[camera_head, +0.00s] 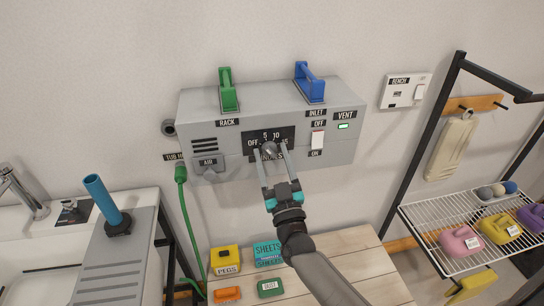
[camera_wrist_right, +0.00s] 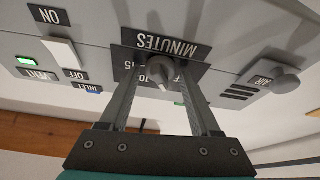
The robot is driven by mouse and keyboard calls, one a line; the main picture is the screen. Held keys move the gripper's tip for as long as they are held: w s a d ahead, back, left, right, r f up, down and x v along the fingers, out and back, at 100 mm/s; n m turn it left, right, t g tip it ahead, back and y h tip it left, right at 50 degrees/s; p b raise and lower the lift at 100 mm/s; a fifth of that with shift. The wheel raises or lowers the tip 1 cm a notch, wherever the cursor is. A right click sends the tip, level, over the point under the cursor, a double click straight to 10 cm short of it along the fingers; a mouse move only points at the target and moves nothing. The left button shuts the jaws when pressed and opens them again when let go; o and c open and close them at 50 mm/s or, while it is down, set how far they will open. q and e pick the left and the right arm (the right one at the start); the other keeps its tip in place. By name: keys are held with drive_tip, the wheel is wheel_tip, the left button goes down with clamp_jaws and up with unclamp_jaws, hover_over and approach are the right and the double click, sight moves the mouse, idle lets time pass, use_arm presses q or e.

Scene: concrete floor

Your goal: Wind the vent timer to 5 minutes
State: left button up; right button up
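The vent timer knob (camera_head: 269,149) is a round grey knob on a black dial plate (camera_head: 287,134) marked OFF, 5, 10, 15 and MINUTES, on the front of a grey wall box. The knob also shows in the right wrist view (camera_wrist_right: 155,70), where the picture is upside down. My right gripper (camera_head: 273,160) is at the dial from below, its two fingers apart with the knob between their tips. A narrow gap seems to show beside the knob. I cannot read the knob's setting; the fingers hide part of the plate. My left gripper is out of view.
Below is a wooden table (camera_head: 355,262) with small boxes. A wire shelf (camera_head: 440,226) stands right.

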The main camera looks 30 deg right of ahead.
drive_tip(key=shift+o, duration=0.7)
drive_tip(key=b+v, duration=0.1)
drive_tip(key=v, duration=1.4)
drive_tip(key=shift+a, duration=0.1)
wheel_tip(320, 180, up, 6)
drive_tip(key=s+a+m+g+p, duration=0.1)
drive_tip(key=m+g+p, duration=0.35)
drive_tip(key=p, duration=0.75)
drive_tip(key=b+x, duration=0.3)
drive_tip(key=x, duration=1.2)
drive_tip(key=shift+d+f, duration=0.1)
drive_tip(key=shift+f, duration=0.05)
